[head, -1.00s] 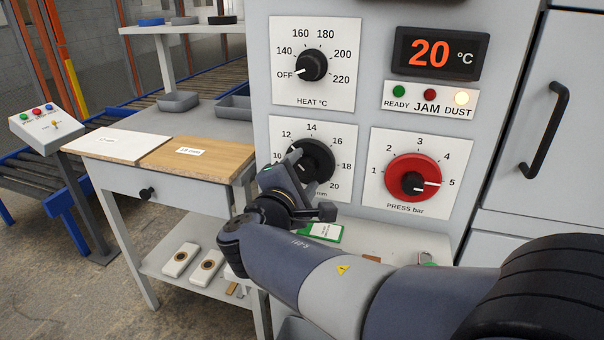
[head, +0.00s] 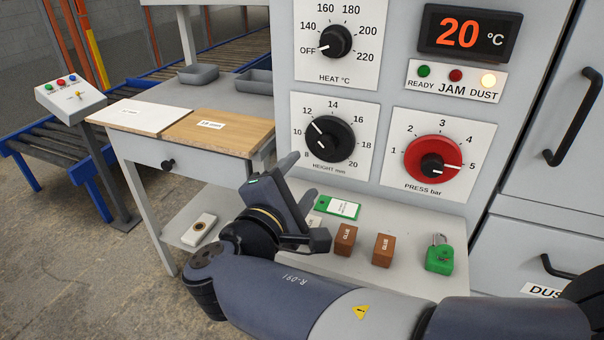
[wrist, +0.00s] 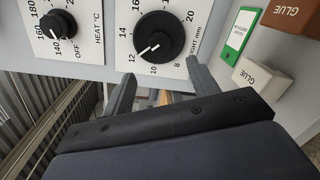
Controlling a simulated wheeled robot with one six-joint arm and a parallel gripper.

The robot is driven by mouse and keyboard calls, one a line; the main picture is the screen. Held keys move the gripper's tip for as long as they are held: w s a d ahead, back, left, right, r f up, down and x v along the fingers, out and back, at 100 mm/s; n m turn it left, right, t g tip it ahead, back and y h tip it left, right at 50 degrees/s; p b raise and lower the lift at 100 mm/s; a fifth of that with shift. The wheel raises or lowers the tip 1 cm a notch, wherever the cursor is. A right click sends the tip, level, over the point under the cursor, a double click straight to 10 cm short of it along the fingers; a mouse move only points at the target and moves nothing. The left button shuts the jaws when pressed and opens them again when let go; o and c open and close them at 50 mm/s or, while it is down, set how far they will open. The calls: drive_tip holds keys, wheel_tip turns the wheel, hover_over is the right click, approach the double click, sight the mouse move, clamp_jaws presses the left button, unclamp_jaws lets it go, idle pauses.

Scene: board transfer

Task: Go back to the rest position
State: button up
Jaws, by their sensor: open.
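My gripper (head: 297,182) is open and empty, in front of the machine below the height dial (head: 327,140). Its two fingers also show in the wrist view (wrist: 160,78), spread apart below the dial with nothing between them. The black height dial (wrist: 157,38) is clear of the fingers. Its white mark points between 10 and 12, closer to 12. The black heat dial (head: 335,41) points to OFF. The red press dial (head: 432,159) points to about 5.
The display (head: 467,33) reads 20 °C, and the DUST lamp (head: 488,80) is lit. Brown glue blocks (head: 383,250), a green-edged tag (head: 341,207) and a green padlock (head: 439,255) sit on the ledge near my gripper. A side table (head: 192,189) stands left.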

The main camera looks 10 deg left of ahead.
sight(324, 148)
drive_tip(key=w, duration=0.3)
drive_tip(key=w+d+b, duration=0.1)
drive_tip(key=w, duration=0.2)
drive_tip(key=w+d, duration=0.1)
drive_tip(key=w, duration=0.3)
drive_tip(key=shift+f, duration=0.25)
drive_tip(key=shift+w, duration=0.35)
drive_tip(key=shift+r, duration=0.1)
